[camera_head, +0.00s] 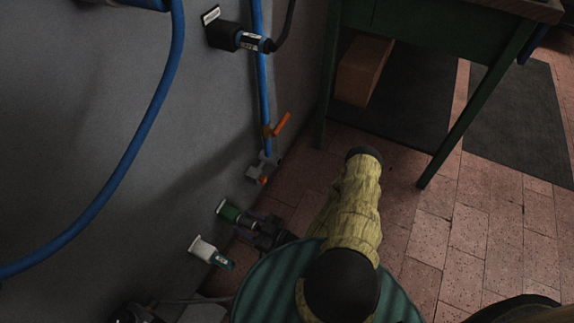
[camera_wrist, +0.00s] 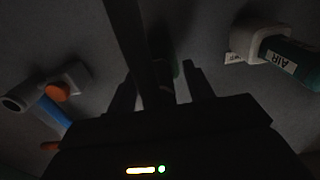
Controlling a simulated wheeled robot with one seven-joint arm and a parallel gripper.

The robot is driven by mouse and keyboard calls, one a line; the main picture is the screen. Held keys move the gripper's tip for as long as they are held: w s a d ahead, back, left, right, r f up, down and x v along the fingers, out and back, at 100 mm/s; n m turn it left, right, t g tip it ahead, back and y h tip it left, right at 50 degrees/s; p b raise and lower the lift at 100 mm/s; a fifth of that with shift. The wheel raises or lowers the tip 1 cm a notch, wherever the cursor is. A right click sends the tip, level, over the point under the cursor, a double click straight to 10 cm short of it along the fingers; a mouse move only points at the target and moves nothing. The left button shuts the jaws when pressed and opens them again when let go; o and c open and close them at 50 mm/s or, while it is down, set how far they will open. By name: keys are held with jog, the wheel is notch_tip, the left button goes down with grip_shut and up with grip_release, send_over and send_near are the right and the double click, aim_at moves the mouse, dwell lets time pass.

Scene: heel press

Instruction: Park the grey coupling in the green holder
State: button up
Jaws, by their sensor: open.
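The green holder (camera_head: 229,211) sticks out low on the grey wall. A small greyish piece, probably the grey coupling (camera_head: 249,222), shows at its outer end; I cannot tell how deep it sits. My gripper (camera_head: 265,230) is dark and close in front of that end. In the wrist view my gripper (camera_wrist: 162,88) is open, its two fingers apart on either side of a dark bar-like shape. A bit of green, likely the holder, shows faintly behind between the fingers. Deep shadow hides whether the fingers touch anything.
A white holder (camera_head: 203,248) with a green AIR coupling (camera_wrist: 290,58) is beside the green one.

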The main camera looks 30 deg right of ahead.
jog(key=p+v, duration=0.4)
jog(key=v, duration=1.3)
jog(key=shift+s+d+f, duration=0.1)
jog(key=shift+d, duration=0.05)
